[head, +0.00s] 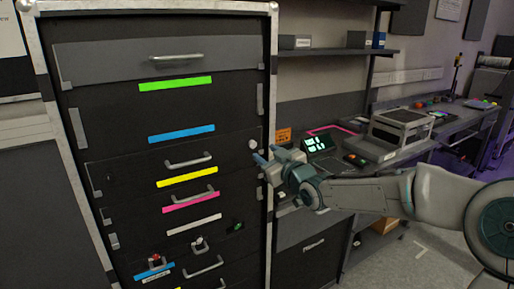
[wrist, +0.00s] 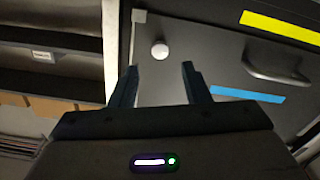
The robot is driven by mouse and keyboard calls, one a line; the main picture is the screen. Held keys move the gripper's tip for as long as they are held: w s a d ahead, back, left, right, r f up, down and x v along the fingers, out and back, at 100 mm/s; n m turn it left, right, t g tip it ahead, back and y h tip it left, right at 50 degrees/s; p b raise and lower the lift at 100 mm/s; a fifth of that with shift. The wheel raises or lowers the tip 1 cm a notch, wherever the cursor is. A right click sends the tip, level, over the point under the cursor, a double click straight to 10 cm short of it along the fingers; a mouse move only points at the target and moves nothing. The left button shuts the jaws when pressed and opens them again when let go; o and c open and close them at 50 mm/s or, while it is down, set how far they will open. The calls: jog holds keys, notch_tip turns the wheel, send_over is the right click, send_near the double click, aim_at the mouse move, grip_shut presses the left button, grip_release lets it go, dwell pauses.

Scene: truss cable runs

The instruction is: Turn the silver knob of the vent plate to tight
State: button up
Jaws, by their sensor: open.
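A small round silver knob (head: 252,144) sits near the right edge of a dark panel (head: 110,150) on the tall black rack. In the wrist view the knob (wrist: 159,50) shows as a pale disc, ahead of and between the fingers. The dark plate (wrist: 205,55) around it carries no readable tightness mark. My gripper (head: 258,158) is just below and right of the knob in the head view. In the wrist view my gripper (wrist: 159,68) is open and empty, its two fingers apart. I see no contact with the knob.
The rack's metal frame edge (head: 271,100) runs close beside the knob. A bar handle (head: 188,161) and a blue strip (head: 181,133) lie to its left. A workbench with a grey case (head: 402,126) and a lit display (head: 318,143) stands at right, behind my arm.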

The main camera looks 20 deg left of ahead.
aim_at(254, 145)
jog(key=shift+p+x, duration=0.45)
jog(key=shift+x, duration=2.65)
grip_shut()
